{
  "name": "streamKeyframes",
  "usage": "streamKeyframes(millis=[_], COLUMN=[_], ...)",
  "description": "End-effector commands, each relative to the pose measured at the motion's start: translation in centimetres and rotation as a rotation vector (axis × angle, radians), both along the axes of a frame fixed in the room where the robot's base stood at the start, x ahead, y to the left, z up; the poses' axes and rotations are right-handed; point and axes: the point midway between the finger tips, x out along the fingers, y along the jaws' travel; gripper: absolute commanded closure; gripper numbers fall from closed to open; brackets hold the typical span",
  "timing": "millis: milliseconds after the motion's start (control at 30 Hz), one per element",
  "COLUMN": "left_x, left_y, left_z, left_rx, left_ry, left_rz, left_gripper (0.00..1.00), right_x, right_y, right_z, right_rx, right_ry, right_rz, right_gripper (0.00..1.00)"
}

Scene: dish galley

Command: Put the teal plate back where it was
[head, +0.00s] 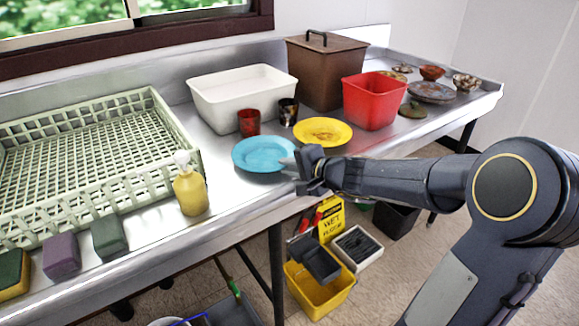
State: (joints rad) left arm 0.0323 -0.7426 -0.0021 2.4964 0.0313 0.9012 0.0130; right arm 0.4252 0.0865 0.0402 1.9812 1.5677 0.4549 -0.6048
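The teal plate (258,153) is at the front part of the metal counter, left of the yellow plate (322,131). It looks about level. Whether it rests on the counter or is just above it is hard to tell. My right gripper (287,166) reaches in from the right, with its fingertips at the plate's right rim. One finger shows over the rim and the other lower, near the counter's front edge. I cannot tell whether they are closed on the rim. My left gripper is out of view.
Two cups, red (249,123) and dark (288,112), stand behind the plate. A white tub (243,101), brown lidded bin (325,75) and red bin (374,101) are farther back. A green dish rack (93,215) and yellow bottle (190,191) are left. Dirty dishes (432,92) lie far right.

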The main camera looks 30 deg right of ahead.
Motion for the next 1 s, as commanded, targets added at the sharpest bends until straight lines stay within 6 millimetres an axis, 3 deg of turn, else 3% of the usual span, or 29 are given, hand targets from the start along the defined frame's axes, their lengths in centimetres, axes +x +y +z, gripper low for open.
streamKeyframes(millis=[167, 500, 800, 900, 1000], left_x=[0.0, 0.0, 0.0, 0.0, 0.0], left_y=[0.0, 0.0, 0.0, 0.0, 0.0], left_z=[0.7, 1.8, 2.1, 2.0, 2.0], left_rx=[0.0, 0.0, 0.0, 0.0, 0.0], left_ry=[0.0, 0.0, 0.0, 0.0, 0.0], left_rz=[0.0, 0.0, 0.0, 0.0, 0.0], left_gripper=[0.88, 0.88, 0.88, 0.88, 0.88], right_x=[-1.8, -8.3, -10.7, -11.0, -12.2], right_y=[-0.6, -2.4, -3.0, -2.5, 0.5], right_z=[1.2, 3.8, 4.5, 4.6, 4.7], right_rx=[-0.003, -0.002, 0.001, -0.007, -0.057], right_ry=[-0.003, -0.002, 0.0, 0.002, 0.013], right_rz=[-0.003, -0.003, -0.002, 0.016, 0.118], right_gripper=[0.88, 0.88, 0.88, 0.88, 0.88])
